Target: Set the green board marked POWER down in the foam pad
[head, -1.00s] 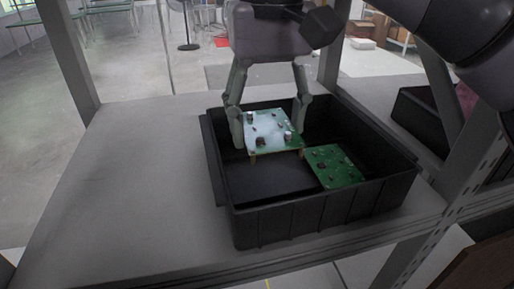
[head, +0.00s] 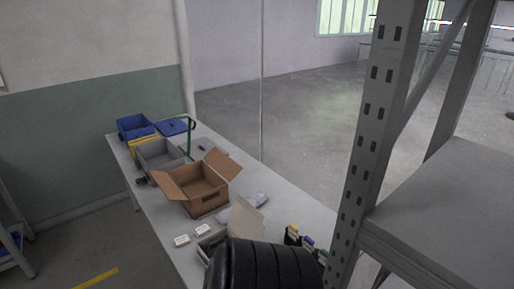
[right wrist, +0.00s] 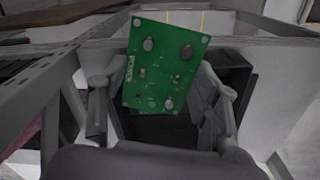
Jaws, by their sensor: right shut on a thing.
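The green board (right wrist: 163,62) is in the right wrist view, tilted, with white lettering along its left edge that is too small to read surely, and several round metal parts on its face. My right gripper (right wrist: 155,88) is shut on it, with a finger at each side. A dark crate (right wrist: 238,70) lies behind and below the board. The head view shows neither of my grippers and no board. I cannot pick out the foam pad in either view.
In the head view a long white table (head: 162,220) holds an open cardboard box (head: 207,202), a grey bin (head: 160,152), a blue bin (head: 133,126) and small white boxes (head: 182,240). A grey shelf post (head: 372,130) and shelf (head: 455,205) stand at right.

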